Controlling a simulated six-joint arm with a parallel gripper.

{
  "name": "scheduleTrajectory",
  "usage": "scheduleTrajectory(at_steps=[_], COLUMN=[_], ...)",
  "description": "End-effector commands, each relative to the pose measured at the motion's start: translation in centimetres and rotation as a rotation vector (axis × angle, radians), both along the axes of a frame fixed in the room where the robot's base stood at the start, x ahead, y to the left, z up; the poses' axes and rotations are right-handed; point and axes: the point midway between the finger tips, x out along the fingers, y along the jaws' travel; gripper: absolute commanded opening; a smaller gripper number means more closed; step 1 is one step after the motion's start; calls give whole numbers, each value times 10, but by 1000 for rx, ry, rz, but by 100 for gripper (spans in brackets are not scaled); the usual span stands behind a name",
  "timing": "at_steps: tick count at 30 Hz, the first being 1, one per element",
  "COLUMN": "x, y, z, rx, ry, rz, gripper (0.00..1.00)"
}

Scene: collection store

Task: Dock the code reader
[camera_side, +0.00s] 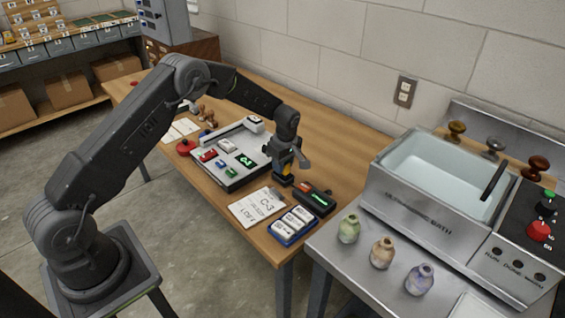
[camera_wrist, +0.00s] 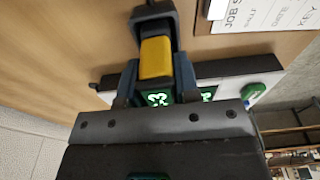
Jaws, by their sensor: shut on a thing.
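My gripper (camera_side: 287,166) is shut on the code reader, which shows a yellow body (camera_side: 287,170) in the side view. In the wrist view the yellow part of the reader (camera_wrist: 155,60) sits between the two fingers of my gripper (camera_wrist: 157,75), with a dark part beyond it. A dark piece shows just below the gripper in the side view; I cannot tell whether it is the reader's lower end or a separate holder. A black box with a lit green display (camera_side: 315,200) stands to the right of the gripper. I cannot tell whether the reader touches anything below.
A clipboard with a C-3 sheet (camera_side: 257,206) and a blue tray of white pieces (camera_side: 293,225) lie in front. A flat panel (camera_side: 232,180) with a green display is to the left. A metal bath (camera_side: 430,195) and small vases stand on the right bench.

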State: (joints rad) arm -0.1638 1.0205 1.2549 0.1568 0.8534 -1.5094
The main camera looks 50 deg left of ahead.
Motion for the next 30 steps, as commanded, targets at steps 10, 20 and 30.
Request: scheduleTrajectory(at_steps=[10,20,30], x=[0,0,0], y=[0,-2,-5], z=[-2,12,38], rx=[0,0,0], ry=[-1,-1,-1], rz=[0,-1,-1], gripper=[40,40,40])
